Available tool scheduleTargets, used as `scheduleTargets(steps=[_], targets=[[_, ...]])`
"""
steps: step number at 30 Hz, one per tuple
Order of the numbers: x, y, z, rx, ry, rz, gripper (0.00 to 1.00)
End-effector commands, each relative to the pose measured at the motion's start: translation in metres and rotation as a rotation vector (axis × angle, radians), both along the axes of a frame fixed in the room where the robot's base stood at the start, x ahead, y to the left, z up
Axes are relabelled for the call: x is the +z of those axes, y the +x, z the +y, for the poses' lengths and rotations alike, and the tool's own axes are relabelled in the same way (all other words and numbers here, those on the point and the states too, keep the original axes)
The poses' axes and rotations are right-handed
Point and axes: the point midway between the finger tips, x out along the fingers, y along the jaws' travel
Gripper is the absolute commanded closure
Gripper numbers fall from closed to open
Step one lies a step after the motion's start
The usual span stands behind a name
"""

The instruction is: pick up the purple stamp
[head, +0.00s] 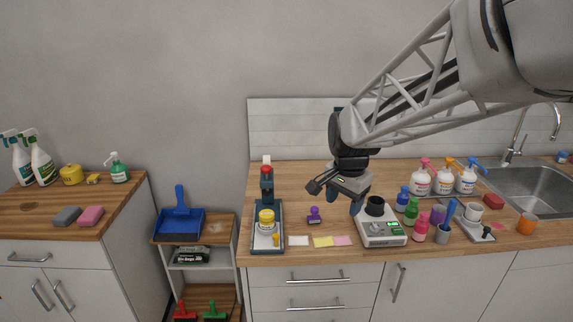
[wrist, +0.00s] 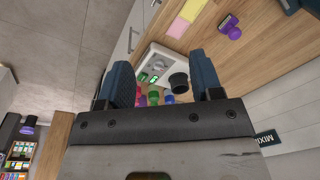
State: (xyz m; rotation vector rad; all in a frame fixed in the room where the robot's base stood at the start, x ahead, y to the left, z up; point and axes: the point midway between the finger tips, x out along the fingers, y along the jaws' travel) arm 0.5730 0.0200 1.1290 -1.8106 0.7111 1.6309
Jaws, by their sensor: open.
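My gripper (head: 345,204) is above the counter, to the right of the stamp and close to the scale. In the wrist view its two blue fingers (wrist: 163,84) are apart with nothing held between them. The stamp is outside the fingers.
The scale (head: 383,238) with a black cup (head: 375,206) stands below and right of my gripper. Several bottles stand right of it. White, yellow and pink notes (head: 323,242) lie along the front edge. Wood behind the stamp is bare.

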Motion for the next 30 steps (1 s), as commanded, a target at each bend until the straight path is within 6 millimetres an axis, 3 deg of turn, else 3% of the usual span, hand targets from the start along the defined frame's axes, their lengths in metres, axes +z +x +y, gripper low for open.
scheduleTargets(steps=[3, 18, 24, 30], targets=[[-0.012, 0.031, 0.005, -0.085, 0.008, 0.017, 0.40], [-0.079, 0.147, 0.024, -0.461, 0.031, 0.076, 0.40], [-0.107, 0.182, 0.032, -0.585, 0.033, 0.093, 0.40], [-0.120, 0.198, 0.035, -0.646, 0.034, 0.100, 0.40]])
